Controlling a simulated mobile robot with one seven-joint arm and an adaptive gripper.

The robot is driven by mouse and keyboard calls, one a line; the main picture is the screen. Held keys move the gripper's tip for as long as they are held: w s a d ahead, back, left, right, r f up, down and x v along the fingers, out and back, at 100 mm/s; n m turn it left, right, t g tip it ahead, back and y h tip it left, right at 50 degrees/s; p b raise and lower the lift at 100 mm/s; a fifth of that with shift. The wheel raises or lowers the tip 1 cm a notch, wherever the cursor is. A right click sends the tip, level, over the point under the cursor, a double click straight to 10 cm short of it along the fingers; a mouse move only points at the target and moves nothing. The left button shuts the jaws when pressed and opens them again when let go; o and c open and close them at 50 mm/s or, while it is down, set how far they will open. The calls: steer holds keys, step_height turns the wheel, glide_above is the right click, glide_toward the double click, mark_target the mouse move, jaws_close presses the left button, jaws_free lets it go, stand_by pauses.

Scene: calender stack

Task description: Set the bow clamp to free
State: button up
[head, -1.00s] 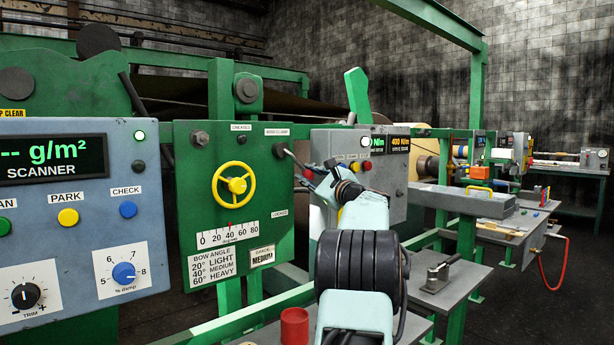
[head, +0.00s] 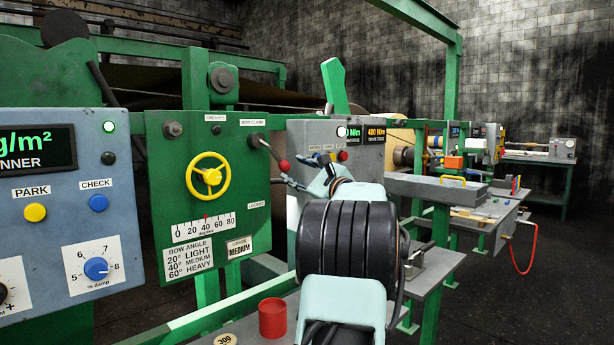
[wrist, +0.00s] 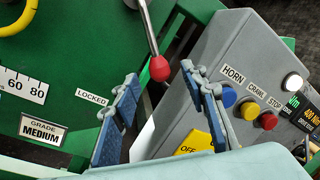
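The bow clamp is a metal lever with a red ball knob (head: 284,167) on the right of a green panel, under a label reading BOW CLAMP (head: 252,120). The lever slants down to the right from its pivot. A LOCKED label (head: 257,204) sits below it on the panel. In the wrist view the red knob (wrist: 159,69) lies between the fingertips in the picture. My gripper (wrist: 162,88) is open, a blue-padded finger to each side of the knob, with no visible contact. In the head view my gripper (head: 305,170) is beside the knob, partly hidden by my wrist.
A yellow handwheel (head: 209,176) and angle scale (head: 204,226) are left of the lever. A grey control box (wrist: 225,75) with HORN, CRAWL and STOP buttons stands close on the right. A red cup (head: 272,318) stands below. A green lever (head: 335,87) rises behind.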

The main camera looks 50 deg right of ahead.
steer(key=v, duration=0.5)
steer(key=shift+s, duration=0.1)
stand_by(0.4)
